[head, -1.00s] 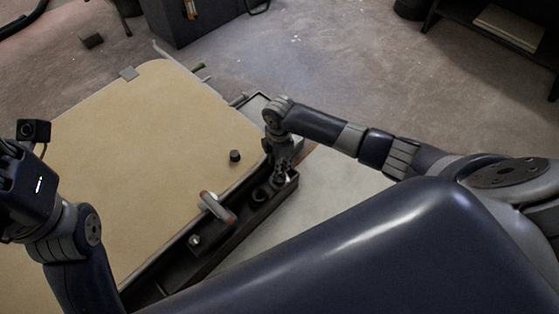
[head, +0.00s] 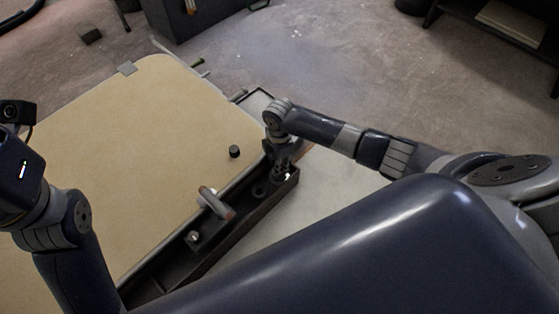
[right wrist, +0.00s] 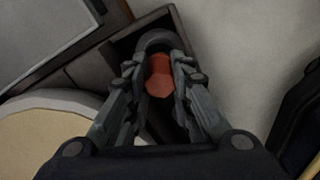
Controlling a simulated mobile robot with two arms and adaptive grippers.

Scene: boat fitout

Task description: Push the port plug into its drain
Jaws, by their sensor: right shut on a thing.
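My right gripper (head: 281,172) points down over the right end of a dark narrow tray (head: 218,243). In the right wrist view its fingers (right wrist: 159,62) are closed around an orange-red, plug-like piece (right wrist: 159,76). A dark rounded rim shows just beyond the fingertips; I cannot tell whether the piece is inside it or only above it. I cannot read any port marking, and the fingers hide the piece in the head view. A dark round fitting (head: 260,190) sits in the tray beside the gripper. My left arm is at the left edge, its fingertips out of frame.
A large tan panel (head: 130,150) lies along the tray. On it stands a small black cylinder (head: 235,151). A grey handle-like piece with a red end (head: 215,203) lies across the tray's edge. A small light fitting (head: 194,237) is in the tray. Pale floor right of the tray is clear.

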